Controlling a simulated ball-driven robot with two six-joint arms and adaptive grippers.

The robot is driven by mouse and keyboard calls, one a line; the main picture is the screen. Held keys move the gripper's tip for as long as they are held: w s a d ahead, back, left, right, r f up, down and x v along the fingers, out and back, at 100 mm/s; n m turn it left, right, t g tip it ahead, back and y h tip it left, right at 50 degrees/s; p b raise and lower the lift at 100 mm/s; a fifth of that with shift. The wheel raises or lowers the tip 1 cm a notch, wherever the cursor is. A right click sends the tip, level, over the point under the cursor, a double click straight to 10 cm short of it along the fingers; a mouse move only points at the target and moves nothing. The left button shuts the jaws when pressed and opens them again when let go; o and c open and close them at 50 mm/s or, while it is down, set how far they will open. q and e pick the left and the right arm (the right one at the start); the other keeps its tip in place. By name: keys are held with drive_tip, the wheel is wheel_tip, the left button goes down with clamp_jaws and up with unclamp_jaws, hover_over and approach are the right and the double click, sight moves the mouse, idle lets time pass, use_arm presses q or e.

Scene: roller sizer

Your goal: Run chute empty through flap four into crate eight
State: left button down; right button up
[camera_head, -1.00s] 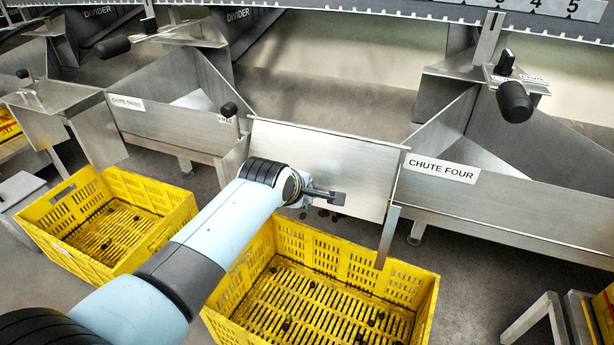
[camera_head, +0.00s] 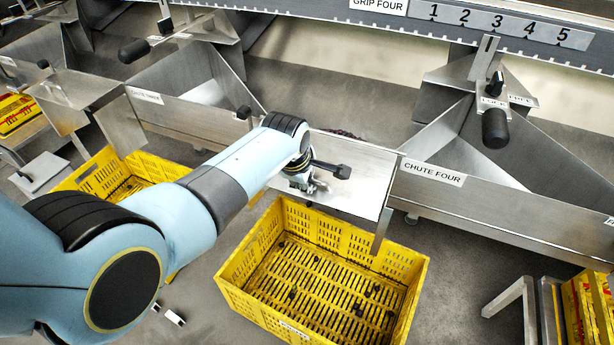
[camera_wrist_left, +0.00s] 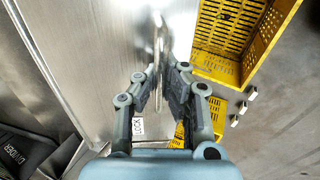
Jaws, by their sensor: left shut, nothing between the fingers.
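The sheet-metal flap (camera_head: 358,178) hangs at the mouth of the chute labelled CHUTE FOUR (camera_head: 433,173). My left gripper (camera_head: 316,187) is shut and empty at the flap's left front; I cannot tell whether it touches it. In the left wrist view its fingers (camera_wrist_left: 164,76) point along a bright metal sheet. Dark lumps (camera_head: 343,134) show just behind the flap's upper edge. A yellow crate (camera_head: 268,297) stands below the flap, with several small dark lumps on its floor. Its label is too small to read. My right gripper is out of view.
A lever with a black knob (camera_head: 495,128) sits above chute four, by a LOCK label. Chute three (camera_head: 180,115) and another yellow crate (camera_head: 95,172) are at left, partly behind my arm. A metal stand (camera_head: 510,295) is at lower right. Grey floor lies between crate and stand.

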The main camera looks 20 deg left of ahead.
use_arm(q)
drive_tip(key=shift+s, duration=0.1)
drive_tip(key=c, duration=1.4)
unclamp_jaws()
drive_tip(key=shift+r, duration=0.15)
drive_tip(key=v, duration=1.1)
drive_tip(key=shift+s+r, duration=0.25)
drive_tip(key=shift+r, duration=0.05)
